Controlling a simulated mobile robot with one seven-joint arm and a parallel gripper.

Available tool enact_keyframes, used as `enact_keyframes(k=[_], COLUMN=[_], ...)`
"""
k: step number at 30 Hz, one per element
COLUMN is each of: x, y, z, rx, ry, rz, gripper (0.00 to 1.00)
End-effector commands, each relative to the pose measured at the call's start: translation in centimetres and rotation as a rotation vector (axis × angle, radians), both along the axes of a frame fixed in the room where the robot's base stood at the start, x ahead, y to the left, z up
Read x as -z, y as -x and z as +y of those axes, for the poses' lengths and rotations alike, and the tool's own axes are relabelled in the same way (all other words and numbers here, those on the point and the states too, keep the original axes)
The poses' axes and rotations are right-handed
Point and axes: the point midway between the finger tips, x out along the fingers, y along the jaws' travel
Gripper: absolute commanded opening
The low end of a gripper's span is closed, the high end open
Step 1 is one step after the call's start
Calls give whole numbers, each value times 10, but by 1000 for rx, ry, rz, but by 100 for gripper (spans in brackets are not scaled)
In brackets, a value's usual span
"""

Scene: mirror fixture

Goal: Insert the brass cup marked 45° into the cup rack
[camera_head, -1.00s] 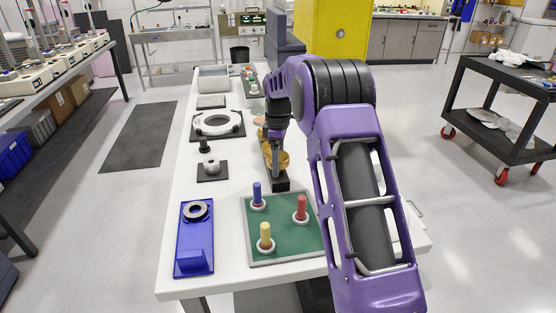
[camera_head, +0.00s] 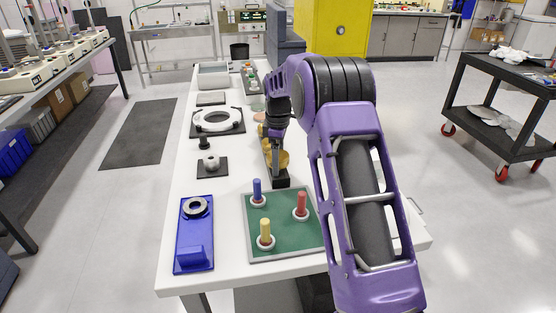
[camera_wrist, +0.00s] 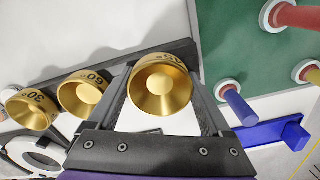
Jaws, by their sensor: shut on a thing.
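My gripper (camera_wrist: 160,78) is shut on a brass cup (camera_wrist: 161,90), its fingers on both sides of it. The cup's open mouth faces the wrist camera. Its mark is partly visible on the rim and looks like 45°. The dark cup rack (camera_wrist: 120,60) runs behind it; I cannot tell whether the cup is seated or just above the rack. Brass cups marked 60° (camera_wrist: 83,94) and 30° (camera_wrist: 33,110) stand along the rack to the left. In the head view my gripper (camera_head: 274,152) is over the rack (camera_head: 281,182), partly hiding the brass cups.
A green board (camera_head: 262,232) with blue, yellow and red pegs lies close in front of the rack. A blue fixture (camera_head: 194,234) stands front left. A white ring (camera_head: 217,120) on a dark plate and a small grey part (camera_head: 211,163) lie left.

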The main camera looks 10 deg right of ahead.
Motion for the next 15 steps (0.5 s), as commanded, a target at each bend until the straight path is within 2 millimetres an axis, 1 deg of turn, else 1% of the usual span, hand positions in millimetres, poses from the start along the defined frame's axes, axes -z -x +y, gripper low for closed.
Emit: enact_keyframes(k=[1, 15], x=[-6, -28], y=[-1, -1], z=[0, 0], rx=[0, 0], ry=[0, 0], rz=[-3, -5], gripper=[26, 26])
